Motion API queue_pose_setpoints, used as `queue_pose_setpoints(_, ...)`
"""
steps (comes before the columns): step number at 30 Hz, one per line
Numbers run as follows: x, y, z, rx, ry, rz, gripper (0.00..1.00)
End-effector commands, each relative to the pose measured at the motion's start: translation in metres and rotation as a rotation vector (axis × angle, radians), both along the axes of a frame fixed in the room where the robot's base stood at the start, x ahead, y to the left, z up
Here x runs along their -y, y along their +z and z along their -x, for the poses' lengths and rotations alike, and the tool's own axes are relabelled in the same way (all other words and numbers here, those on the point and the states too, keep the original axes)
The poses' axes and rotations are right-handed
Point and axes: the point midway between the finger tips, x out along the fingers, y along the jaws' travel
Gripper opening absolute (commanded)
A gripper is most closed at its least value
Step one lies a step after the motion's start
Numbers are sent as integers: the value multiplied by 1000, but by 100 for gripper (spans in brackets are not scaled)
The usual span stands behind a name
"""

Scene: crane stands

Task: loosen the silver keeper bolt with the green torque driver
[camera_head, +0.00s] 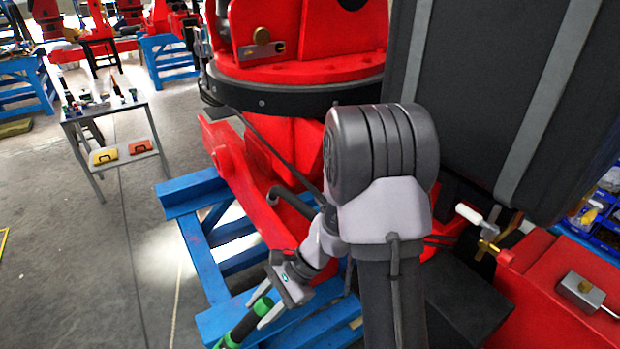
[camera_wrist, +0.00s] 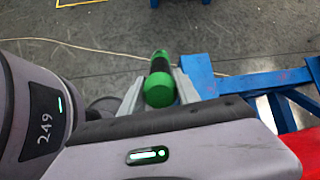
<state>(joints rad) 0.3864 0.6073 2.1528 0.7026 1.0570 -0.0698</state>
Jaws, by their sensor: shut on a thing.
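My gripper (camera_head: 264,307) is low in the head view, left of my arm, beside the blue stand. It is shut on the green torque driver (camera_head: 240,331), which has green and black bands and points down and left. A small silver keeper plate (camera_head: 262,54) with a round brass-coloured piece (camera_head: 261,35) is on the red crane part at the top. I cannot make out the silver keeper bolt for certain.
A blue stand (camera_head: 205,190) is under the red crane base. A dark panel (camera_head: 490,80) fills the upper right. A grey work table (camera_head: 105,108) with tools stands at left. A silver box (camera_head: 583,293) sits on red structure at right. The left floor is open.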

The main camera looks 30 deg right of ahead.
Motion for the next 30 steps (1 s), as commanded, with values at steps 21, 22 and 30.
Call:
queue_pose_setpoints(21, 82, 281, -106, 377, -943, -525, 0)
queue_pose_setpoints(22, 89, 294, -108, 401, -975, -536, 0)
queue_pose_setpoints(30, 149, 385, -115, 571, -1201, -593, 0)
